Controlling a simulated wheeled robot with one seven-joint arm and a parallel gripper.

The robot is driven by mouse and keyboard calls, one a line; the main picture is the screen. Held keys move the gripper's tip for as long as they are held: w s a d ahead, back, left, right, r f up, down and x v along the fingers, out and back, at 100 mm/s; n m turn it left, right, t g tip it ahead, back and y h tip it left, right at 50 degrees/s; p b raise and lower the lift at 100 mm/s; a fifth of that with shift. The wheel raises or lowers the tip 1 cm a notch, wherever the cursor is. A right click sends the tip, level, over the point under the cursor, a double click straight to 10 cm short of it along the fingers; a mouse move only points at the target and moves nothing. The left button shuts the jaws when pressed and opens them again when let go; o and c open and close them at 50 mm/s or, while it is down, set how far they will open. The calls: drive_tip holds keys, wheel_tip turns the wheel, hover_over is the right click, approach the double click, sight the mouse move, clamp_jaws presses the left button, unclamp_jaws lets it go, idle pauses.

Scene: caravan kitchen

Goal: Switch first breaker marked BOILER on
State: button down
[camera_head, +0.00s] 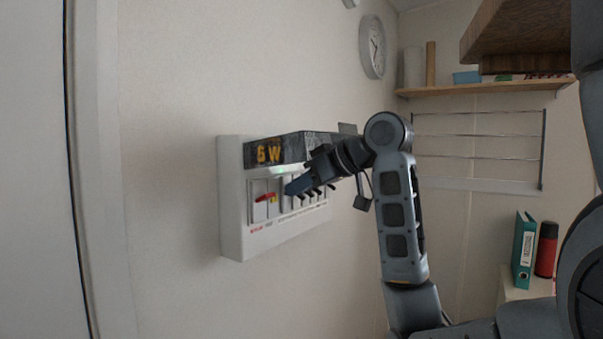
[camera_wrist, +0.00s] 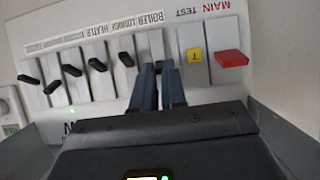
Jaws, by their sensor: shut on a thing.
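The white breaker panel (camera_head: 235,222) is fixed to the wall, with a dark display reading "6 W". In the wrist view it appears turned over, with the BOILER label (camera_wrist: 151,18) above my fingers. My gripper (camera_head: 289,188) is at the panel front, just beside the yellow test button (camera_wrist: 194,56). In the wrist view my gripper (camera_wrist: 160,72) has its two fingers nearly together, closed at the first breaker beside the test button. The lever between them is hidden, so its position cannot be seen.
The red main switch (camera_wrist: 231,59) lies beyond the test button. Several black levers, including the neighbouring one (camera_wrist: 126,59), stand at differing heights on the other side. A wall clock (camera_head: 372,47) and a shelf (camera_head: 440,89) are farther back.

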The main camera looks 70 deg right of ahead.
drive_tip(key=shift+w+r+g+p, duration=0.1)
drive_tip(key=shift+r+g+p, duration=0.05)
drive_tip(key=shift+g+p, duration=0.2)
idle(0.3)
drive_tip(key=c, duration=1.2)
unclamp_jaws()
